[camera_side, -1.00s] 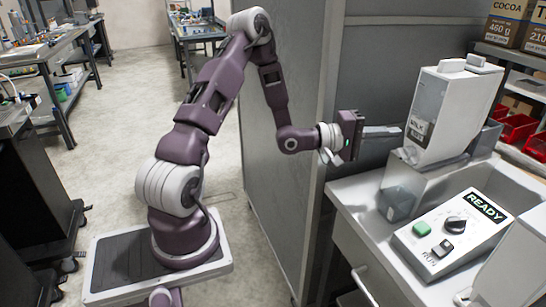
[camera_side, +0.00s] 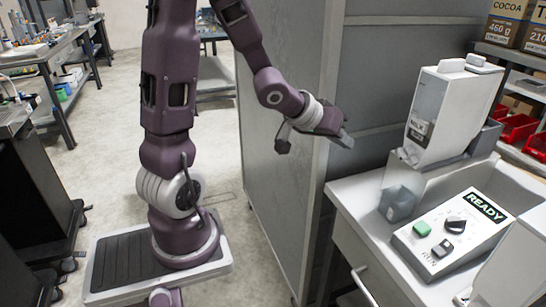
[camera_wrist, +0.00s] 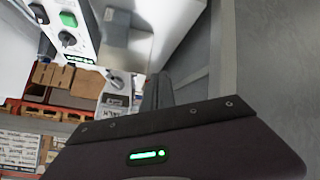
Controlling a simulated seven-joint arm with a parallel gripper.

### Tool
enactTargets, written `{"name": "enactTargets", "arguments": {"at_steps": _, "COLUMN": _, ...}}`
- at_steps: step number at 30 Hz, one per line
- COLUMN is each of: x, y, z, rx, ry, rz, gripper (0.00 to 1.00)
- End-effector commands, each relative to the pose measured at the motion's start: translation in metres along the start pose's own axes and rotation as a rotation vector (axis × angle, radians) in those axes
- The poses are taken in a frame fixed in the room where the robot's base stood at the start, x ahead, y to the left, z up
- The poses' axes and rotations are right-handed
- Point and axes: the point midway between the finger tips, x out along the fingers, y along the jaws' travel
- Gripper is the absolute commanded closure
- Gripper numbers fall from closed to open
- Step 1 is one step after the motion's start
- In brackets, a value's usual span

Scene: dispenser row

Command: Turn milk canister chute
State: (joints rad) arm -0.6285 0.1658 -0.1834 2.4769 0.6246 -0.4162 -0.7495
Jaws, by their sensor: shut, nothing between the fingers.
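The milk canister (camera_side: 440,115) is a tall white box with a small label, tilted a little on its stand at the right of the side view. A grey piece (camera_side: 398,203) sits low in front of it; I cannot tell surely whether this is the chute. My gripper (camera_side: 345,140) is shut and empty, left of the canister and apart from it. In the wrist view my dark fingers (camera_wrist: 158,92) are together, and the labelled canister (camera_wrist: 115,97) appears just left of them.
A control panel (camera_side: 455,235) with a READY display, green button, dial and rocker switch stands in front of the canister. It also shows in the wrist view (camera_wrist: 68,28). A grey partition (camera_side: 285,150) stands behind my wrist. Red bins (camera_side: 517,127) and boxes are on shelves at right.

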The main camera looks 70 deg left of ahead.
Motion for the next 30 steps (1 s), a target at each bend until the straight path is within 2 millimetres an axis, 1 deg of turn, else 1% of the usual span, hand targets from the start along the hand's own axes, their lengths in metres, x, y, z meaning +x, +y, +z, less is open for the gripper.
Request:
{"name": "enactTargets", "arguments": {"at_steps": 1, "x": -0.012, "y": 0.004, "z": -0.002, "rx": 0.055, "ry": 0.0, "rz": -0.039, "gripper": 1.0}}
{"name": "enactTargets", "arguments": {"at_steps": 5, "x": -0.046, "y": 0.008, "z": 0.002, "rx": 0.167, "ry": -0.031, "rz": -0.137, "gripper": 1.0}}
{"name": "enactTargets", "arguments": {"at_steps": 11, "x": -0.093, "y": 0.017, "z": 0.018, "rx": 0.263, "ry": -0.094, "rz": -0.201, "gripper": 1.0}}
{"name": "enactTargets", "arguments": {"at_steps": 12, "x": -0.103, "y": 0.02, "z": 0.023, "rx": 0.279, "ry": -0.111, "rz": -0.206, "gripper": 1.0}}
{"name": "enactTargets", "arguments": {"at_steps": 17, "x": -0.137, "y": 0.028, "z": 0.044, "rx": 0.329, "ry": -0.175, "rz": -0.199, "gripper": 1.0}}
{"name": "enactTargets", "arguments": {"at_steps": 24, "x": -0.185, "y": 0.04, "z": 0.082, "rx": 0.403, "ry": -0.281, "rz": -0.131, "gripper": 1.0}}
{"name": "enactTargets", "arguments": {"at_steps": 27, "x": -0.201, "y": 0.043, "z": 0.096, "rx": 0.43, "ry": -0.319, "rz": -0.098, "gripper": 1.0}}
{"name": "enactTargets", "arguments": {"at_steps": 30, "x": -0.212, "y": 0.046, "z": 0.106, "rx": 0.451, "ry": -0.347, "rz": -0.069, "gripper": 1.0}}
